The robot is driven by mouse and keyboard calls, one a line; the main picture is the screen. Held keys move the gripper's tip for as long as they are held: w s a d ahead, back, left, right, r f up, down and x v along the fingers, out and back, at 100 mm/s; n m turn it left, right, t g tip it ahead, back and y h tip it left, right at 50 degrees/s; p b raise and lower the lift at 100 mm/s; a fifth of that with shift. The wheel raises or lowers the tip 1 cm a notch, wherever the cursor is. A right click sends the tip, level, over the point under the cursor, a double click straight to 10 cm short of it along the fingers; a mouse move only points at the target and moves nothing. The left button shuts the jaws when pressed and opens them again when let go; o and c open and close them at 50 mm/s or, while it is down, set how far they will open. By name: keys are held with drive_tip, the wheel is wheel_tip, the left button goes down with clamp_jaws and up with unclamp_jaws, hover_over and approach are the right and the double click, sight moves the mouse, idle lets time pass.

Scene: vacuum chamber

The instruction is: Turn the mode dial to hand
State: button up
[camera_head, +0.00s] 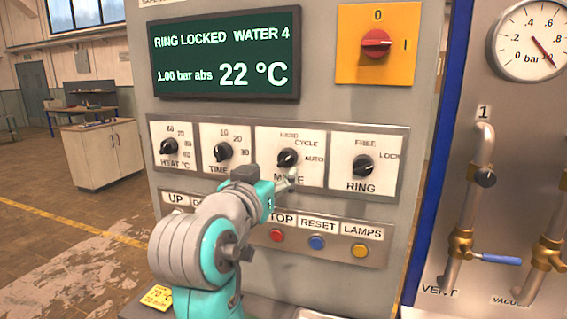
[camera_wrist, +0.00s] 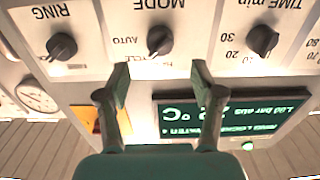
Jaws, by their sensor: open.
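The black mode dial (camera_head: 287,158) sits on a white plate marked HAND, CYCLE and AUTO. I cannot tell for sure which mark its pointer is at. In the upside-down wrist view the mode dial (camera_wrist: 159,40) lies just beyond my fingertips, roughly centred between them. My gripper (camera_wrist: 160,76) is open and empty, its two fingers apart. In the head view my gripper (camera_head: 284,183) is in front of the panel, just below the dial, and hides part of the MODE label. No contact with the dial shows.
The time dial (camera_head: 222,152) and the ring dial (camera_head: 362,166) flank the mode dial. The heat dial (camera_head: 168,146) is farther left. Below are red (camera_head: 277,235), blue (camera_head: 317,242) and yellow (camera_head: 359,251) buttons. A green-lit display (camera_head: 225,55) and a red switch (camera_head: 376,43) are above.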

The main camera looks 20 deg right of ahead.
sight(284, 163)
drive_tip(key=x, duration=0.7)
drive_tip(key=shift+w+d, duration=0.15)
drive_tip(key=shift+w, duration=0.1)
drive_tip(key=c, duration=1.1)
drive_tip(key=shift+c, duration=0.2)
drive_tip(key=shift+n, duration=0.4)
drive_tip(key=n, duration=0.3)
drive_tip(key=shift+n, duration=2.5)
